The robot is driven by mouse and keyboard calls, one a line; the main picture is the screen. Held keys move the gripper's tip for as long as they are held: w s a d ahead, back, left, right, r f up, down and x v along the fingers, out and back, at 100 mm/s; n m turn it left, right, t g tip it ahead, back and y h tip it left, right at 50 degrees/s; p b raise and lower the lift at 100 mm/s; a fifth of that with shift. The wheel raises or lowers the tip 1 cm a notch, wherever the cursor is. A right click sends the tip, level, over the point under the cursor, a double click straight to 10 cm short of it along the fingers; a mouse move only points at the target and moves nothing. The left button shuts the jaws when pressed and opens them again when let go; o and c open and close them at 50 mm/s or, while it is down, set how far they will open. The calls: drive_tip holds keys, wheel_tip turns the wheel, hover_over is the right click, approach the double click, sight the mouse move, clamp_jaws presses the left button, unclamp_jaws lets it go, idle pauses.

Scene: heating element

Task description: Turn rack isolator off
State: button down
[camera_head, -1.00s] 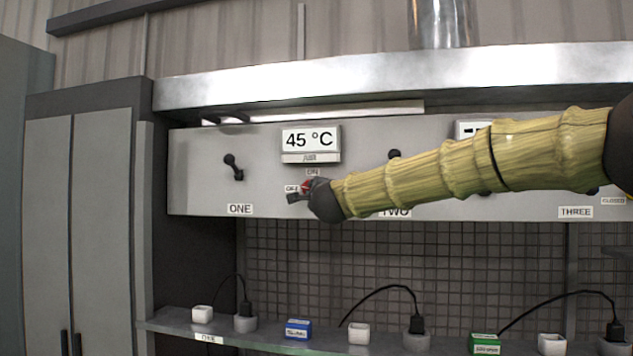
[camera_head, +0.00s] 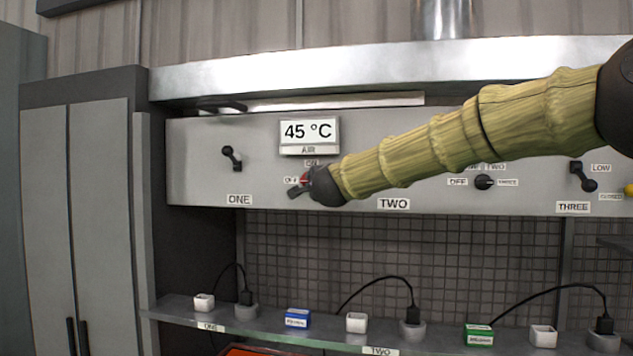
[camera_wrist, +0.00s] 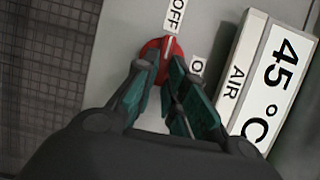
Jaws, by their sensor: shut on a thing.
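The rack isolator is a red rotary knob (camera_head: 304,179) on the grey panel, under the 45 °C AIR display, between an OFF label (camera_head: 291,181) at its left and an ON label above it. The wrist view shows the red knob (camera_wrist: 152,48) close up, with a pale line on it running toward the OFF label (camera_wrist: 176,14). My gripper (camera_wrist: 163,68) is shut on the knob, one finger on each side of its raised grip. In the head view my gripper (camera_head: 300,188) partly covers the knob. The fingers hide part of the knob's lower side.
A black lever (camera_head: 231,157) sits at left above label ONE. Another rotary knob (camera_head: 485,182) and a lever (camera_head: 583,177) are at right. A shelf (camera_head: 265,333) below holds boxes, plugs and cables. A metal hood ledge (camera_head: 380,68) overhangs the panel.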

drive_tip(key=shift+r, duration=0.25)
drive_tip(key=c, duration=1.6)
unclamp_jaws()
drive_tip(key=shift+c, duration=0.2)
drive_tip(key=shift+o, duration=0.8)
drive_tip(key=shift+w+f, duration=0.1)
drive_tip(key=shift+f, duration=0.1)
drive_tip(key=s+d, duration=0.1)
drive_tip(key=s, duration=1.1)
drive_tip(key=shift+d, duration=0.3)
drive_tip(key=shift+d, duration=0.15)
